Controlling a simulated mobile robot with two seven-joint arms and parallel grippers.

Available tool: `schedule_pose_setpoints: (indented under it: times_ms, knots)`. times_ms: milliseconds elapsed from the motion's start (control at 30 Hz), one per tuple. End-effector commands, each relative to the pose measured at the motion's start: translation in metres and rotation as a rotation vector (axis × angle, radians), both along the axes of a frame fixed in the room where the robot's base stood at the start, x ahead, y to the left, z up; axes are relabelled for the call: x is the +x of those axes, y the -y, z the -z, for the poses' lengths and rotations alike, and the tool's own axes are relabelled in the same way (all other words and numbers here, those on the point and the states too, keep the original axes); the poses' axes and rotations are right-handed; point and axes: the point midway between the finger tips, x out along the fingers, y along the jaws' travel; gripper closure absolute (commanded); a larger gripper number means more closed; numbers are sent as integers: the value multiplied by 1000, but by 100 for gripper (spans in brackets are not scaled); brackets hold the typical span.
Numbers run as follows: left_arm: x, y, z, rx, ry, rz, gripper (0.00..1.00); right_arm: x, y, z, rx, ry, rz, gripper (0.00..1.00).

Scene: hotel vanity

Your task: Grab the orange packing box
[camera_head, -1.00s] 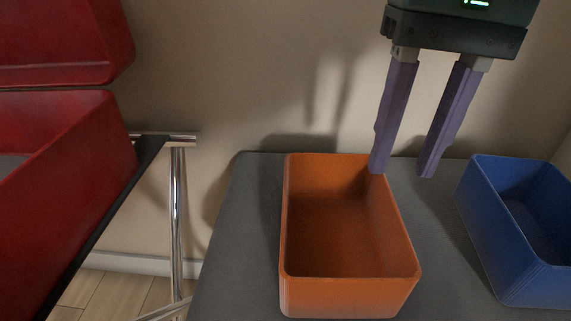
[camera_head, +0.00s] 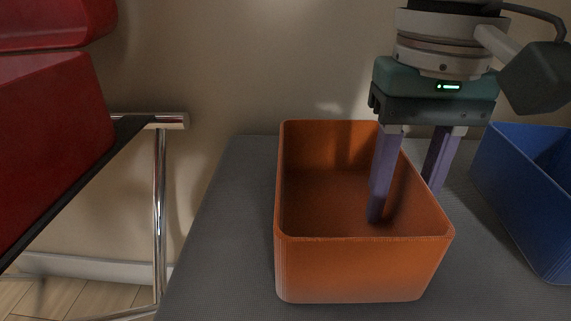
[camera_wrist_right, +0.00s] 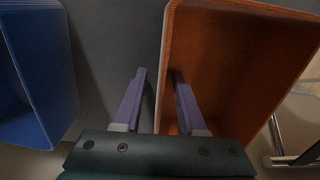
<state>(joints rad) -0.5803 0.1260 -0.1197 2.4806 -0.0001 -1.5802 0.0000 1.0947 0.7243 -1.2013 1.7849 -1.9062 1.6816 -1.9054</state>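The orange packing box (camera_head: 350,268) is open-topped and empty, standing on a grey surface in the middle of the head view. My right gripper (camera_head: 405,205) points down at its right wall. One purple finger is inside the box and the other is outside, beyond the right wall. The right wrist view shows the fingers (camera_wrist_right: 155,75) apart with the orange box's wall (camera_wrist_right: 166,60) between them. A gap shows between the outer finger and the wall; contact of the inner finger is unclear. My left gripper is not in view.
A blue box (camera_head: 530,185) stands on the grey surface (camera_head: 215,240) close to the right, leaving a narrow gap. A red open case (camera_head: 50,150) sits on a chrome-legged rack (camera_head: 160,200) at the left. The wall is behind.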

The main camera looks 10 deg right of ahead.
Motion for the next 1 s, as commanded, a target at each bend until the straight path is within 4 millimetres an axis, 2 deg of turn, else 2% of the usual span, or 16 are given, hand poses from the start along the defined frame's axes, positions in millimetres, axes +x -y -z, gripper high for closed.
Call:
schedule_pose_setpoints:
  times_ms: [133, 467, 1000]
  knots:
    - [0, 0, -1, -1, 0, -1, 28, 0, 0, -2, 0, 0, 0, 62]
    - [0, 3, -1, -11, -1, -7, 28, 0, 0, -2, 1, 0, 0, 99]
    - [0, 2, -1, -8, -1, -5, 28, 0, 0, -2, 1, 0, 0, 100]
